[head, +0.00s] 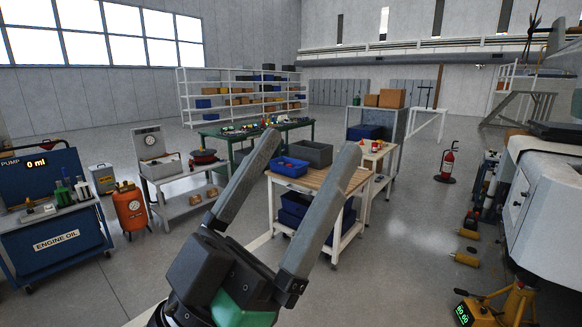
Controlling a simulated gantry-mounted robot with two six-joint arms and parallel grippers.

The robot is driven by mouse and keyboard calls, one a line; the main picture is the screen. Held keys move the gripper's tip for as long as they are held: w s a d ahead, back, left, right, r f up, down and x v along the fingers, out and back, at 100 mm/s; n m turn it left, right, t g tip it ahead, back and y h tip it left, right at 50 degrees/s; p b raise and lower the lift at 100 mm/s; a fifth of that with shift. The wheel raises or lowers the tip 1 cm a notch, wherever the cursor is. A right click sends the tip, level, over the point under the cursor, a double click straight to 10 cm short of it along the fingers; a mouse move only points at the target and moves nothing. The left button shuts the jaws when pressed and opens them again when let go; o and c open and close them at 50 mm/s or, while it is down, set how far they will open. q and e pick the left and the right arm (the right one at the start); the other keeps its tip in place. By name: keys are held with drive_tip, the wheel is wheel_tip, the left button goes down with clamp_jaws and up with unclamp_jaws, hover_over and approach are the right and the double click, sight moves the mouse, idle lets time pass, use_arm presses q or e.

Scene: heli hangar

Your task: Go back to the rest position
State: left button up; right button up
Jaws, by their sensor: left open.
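My left gripper (300,180) is large in the foreground of the head view, pointing up and away from me. Its two long grey fingers are spread apart and nothing is between them. The fingers overlap the view of a wood-topped trolley (341,181) behind them, and the gripper appears to be in free air. My right gripper is not in view.
The trolley holds blue and grey bins (311,152). At left are the blue engine oil cart (55,243), an orange tank (130,209) and a grey cart (187,202). At right are a fire extinguisher (448,163) and a yellow jack (515,303). Open floor lies between.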

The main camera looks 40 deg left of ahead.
use_arm(q)
drive_tip(key=shift+s+d+r+h, duration=0.15)
drive_tip(key=shift+s+r+h, duration=0.15)
drive_tip(key=shift+r, duration=0.2)
drive_tip(key=shift+r, duration=0.1)
wheel_tip(320, 180, up, 37)
drive_tip(key=p, duration=3.7)
drive_tip(key=shift+p, duration=0.3)
drive_tip(key=shift+r, duration=0.1)
